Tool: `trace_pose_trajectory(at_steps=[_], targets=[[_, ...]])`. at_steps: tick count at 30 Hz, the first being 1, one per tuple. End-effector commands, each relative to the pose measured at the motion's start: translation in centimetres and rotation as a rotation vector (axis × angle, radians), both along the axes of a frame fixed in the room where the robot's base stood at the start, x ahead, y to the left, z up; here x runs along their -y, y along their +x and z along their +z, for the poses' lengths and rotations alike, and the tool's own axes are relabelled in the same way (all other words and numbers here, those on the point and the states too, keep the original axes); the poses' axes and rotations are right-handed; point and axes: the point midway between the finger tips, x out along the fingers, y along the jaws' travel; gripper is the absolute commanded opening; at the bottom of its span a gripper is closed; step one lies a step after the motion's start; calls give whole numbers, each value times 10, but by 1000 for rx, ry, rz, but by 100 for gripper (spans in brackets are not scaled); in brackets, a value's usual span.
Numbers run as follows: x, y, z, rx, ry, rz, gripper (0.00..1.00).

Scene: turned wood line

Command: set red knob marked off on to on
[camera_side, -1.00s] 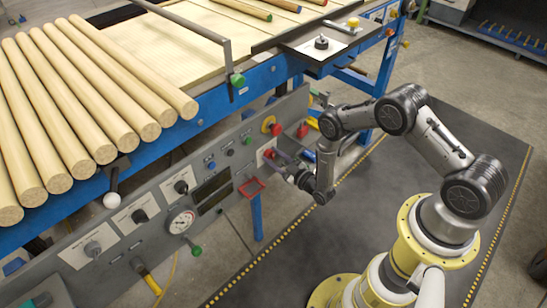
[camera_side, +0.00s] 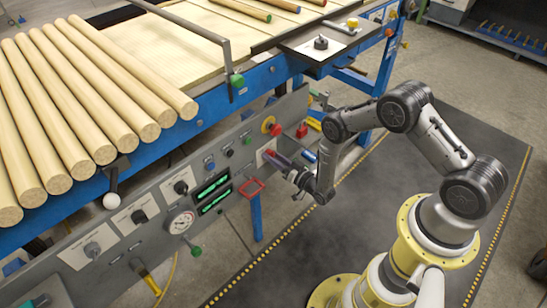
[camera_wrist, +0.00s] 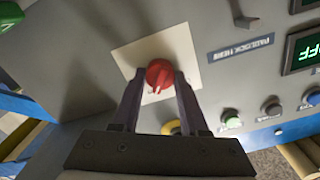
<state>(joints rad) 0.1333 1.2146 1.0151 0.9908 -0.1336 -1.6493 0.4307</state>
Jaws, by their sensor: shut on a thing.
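The red knob (camera_wrist: 159,74) sits on a pale square plate (camera_wrist: 185,45) on the grey panel, in the wrist view. My gripper (camera_wrist: 160,84) has one dark finger on each side of the knob and is shut on it. The knob's ridge shows between the fingers; any marks around it are hidden or too small to read. In the side view my gripper (camera_side: 275,157) reaches the panel from the right, and its fingers cover most of the knob.
Two green-lit displays (camera_side: 212,192) are on the panel left of my gripper. A red-and-yellow button (camera_side: 271,126) is above it and a red bracket (camera_side: 251,187) below left. Wooden poles (camera_side: 90,100) lie on the table above. The dark floor mat is clear.

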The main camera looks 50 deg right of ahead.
Motion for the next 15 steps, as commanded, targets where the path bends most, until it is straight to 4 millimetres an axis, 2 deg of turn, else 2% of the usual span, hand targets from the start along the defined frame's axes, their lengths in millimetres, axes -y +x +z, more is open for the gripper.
trace_pose_trajectory(at_steps=[6,15], targets=[[0,-1,-1,-1,92,0,0],[0,-1,-1,-1,136,0,0]])
